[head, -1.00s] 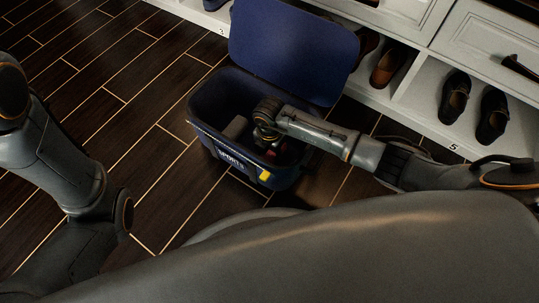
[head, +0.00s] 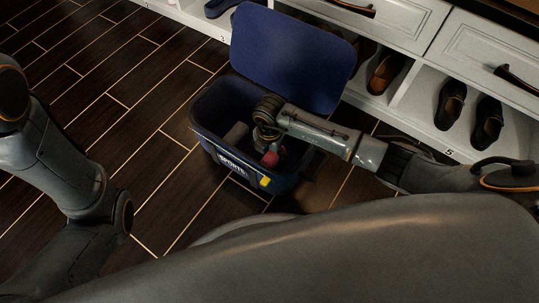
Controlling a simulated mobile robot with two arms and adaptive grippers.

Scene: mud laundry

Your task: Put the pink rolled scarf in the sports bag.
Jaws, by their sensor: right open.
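The sports bag (head: 211,150) is a dark blue open box on the floor, with white lettering and a yellow tag on its front. Its blue lid (head: 293,57) stands raised at the back. My right gripper (head: 268,150) points down inside the bag and is open; its fingertips are hard to make out in the shadow. A small reddish-pink thing (head: 271,159) shows in the bag just below the gripper, perhaps the rolled scarf, partly hidden. Whether it touches the fingers I cannot tell. My left arm is at the left edge, its gripper out of view.
A grey-brown item (head: 236,134) lies in the bag's left part. White shelving (head: 420,105) with drawers stands behind and right, holding brown shoes (head: 384,73) and dark shoes (head: 487,121). The dark tiled floor (head: 120,85) left of the bag is clear.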

